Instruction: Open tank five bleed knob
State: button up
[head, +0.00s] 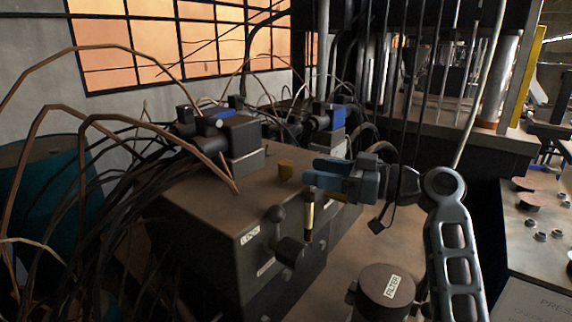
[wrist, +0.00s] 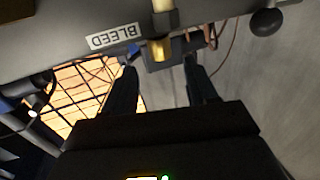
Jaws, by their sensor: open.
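The dark tank box (head: 200,215) stands in the middle of the head view with small white labels on its front. My gripper (head: 318,172) is open and points left, above the box's front right edge. A brass and black cylinder (head: 309,215) hangs upright just below it. In the wrist view, a BLEED label (wrist: 114,38) appears upside down. A black block (wrist: 178,52) with a brass piece (wrist: 159,49) shows just beyond the open fingertips. I cannot tell whether they touch.
A round filter housing (head: 385,292) stands at the lower front. Bundles of cables and copper-coloured tubes (head: 60,110) crowd the left.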

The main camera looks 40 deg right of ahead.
aim_at(286, 162)
jog(key=p+x, duration=0.2)
jog(key=x, duration=0.5)
jog(key=shift+w+a, duration=0.2)
jog(key=shift+w, duration=0.05)
jog(key=c, duration=0.9)
jog(key=shift+f+n+g+y+b, duration=0.3)
jog(key=shift+y+b, duration=0.1)
jog(key=shift+b, duration=0.2)
jog(key=shift+n+g+y+b, duration=0.45)
jog(key=shift+y+b, duration=0.25)
jog(key=shift+b, duration=0.55)
jog(key=n+g+y+b, duration=0.2)
jog(key=y+b, duration=0.1)
jog(key=b, duration=0.1)
jog(key=shift+n, duration=0.25)
jog(key=shift+r+n+g+y+b, duration=0.25)
jog(key=shift+n+g+y+b, duration=0.15)
jog(key=shift+g, duration=0.15)
